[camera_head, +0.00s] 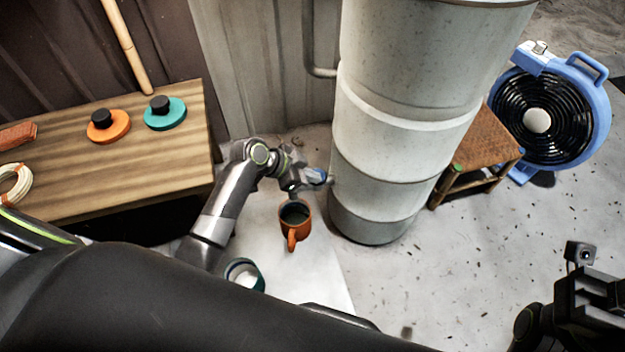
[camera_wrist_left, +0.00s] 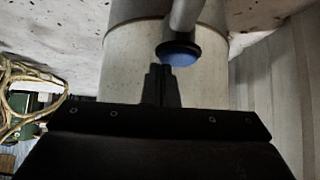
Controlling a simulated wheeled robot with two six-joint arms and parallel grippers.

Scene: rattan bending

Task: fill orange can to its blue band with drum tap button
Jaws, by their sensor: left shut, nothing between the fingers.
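The orange can (camera_head: 295,221) stands on a pale sheet at the foot of the drum, its handle toward me. Its inside looks dark; I cannot make out the blue band or the level. The tall off-white drum (camera_head: 395,140) stands just right of it. A blue button (camera_head: 316,176) shows by my left gripper (camera_head: 318,184), against the drum's side. In the left wrist view the button (camera_wrist_left: 180,53) is a blue-faced round end just beyond the shut, empty fingertips (camera_wrist_left: 162,72); contact is unclear. My right gripper (camera_head: 590,300) is partly in view at bottom right, its fingers unclear.
A teal-rimmed can (camera_head: 244,274) stands nearer me. A wooden bench (camera_head: 120,170) at left holds orange (camera_head: 108,127) and teal (camera_head: 165,114) discs with black knobs. A woven stool (camera_head: 485,140) and blue fan (camera_head: 550,110) stand right of the drum. The right-hand floor is mostly clear.

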